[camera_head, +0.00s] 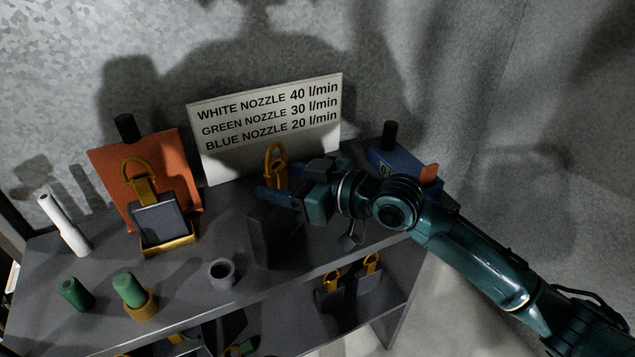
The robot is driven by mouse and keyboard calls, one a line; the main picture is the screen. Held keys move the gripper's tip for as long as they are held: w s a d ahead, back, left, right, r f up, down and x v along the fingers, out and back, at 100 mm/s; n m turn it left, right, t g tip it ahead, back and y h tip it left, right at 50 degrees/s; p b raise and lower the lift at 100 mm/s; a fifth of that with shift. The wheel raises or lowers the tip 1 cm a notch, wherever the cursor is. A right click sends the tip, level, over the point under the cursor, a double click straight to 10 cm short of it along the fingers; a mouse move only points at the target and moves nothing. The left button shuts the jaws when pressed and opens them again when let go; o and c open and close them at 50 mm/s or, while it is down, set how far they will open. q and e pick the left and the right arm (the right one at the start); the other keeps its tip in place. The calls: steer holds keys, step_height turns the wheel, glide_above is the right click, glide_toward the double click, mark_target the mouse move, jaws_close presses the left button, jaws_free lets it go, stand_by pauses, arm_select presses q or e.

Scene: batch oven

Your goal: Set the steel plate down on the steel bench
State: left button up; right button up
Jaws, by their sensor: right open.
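A dark plate (262,238) with a yellow loop handle (275,154) stands upright on the dark grey bench (222,238), below and in front of the sign. My right gripper (268,197) is open, with its blue fingers beside the plate's upper part, just below the loop. Whether the fingers touch the plate cannot be told, as the gripper hides part of it. A second dark plate (159,222) with a yellow loop handle (138,175) sits tilted in a yellow holder before an orange board. My left gripper is out of view.
A white sign (265,125) with nozzle flow rates stands behind. A white cylinder (63,225), green cylinders (75,294), a grey cup (221,274) and a blue box (392,171) stand on the bench. More yellow-handled plates (330,298) are on the lower shelf.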

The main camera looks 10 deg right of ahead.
arm_select(q)
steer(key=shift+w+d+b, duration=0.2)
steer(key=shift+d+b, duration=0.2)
steer(key=shift+b, duration=0.65)
arm_select(e)
steer(key=v, duration=1.3)
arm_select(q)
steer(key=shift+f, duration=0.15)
arm_select(e)
steer(key=shift+r, duration=0.1)
step_height(320, 180, down, 16)
steer(key=s+m+t+h+p, duration=0.2)
steer(key=m+t+h+p, duration=0.1)
steer(key=m+h, duration=0.15)
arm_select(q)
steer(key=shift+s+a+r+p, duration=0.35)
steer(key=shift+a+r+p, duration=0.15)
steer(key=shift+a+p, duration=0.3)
arm_select(e)
steer(key=s+d+f+m+g+h, duration=0.1)
steer(key=s+d+f+m+h, duration=0.2)
steer(key=s+f, duration=0.7)
steer(key=shift+f+g+h, duration=0.3)
steer(key=shift+f+h, duration=0.3)
steer(key=shift+h, duration=0.25)
steer(key=shift+s, duration=0.1)
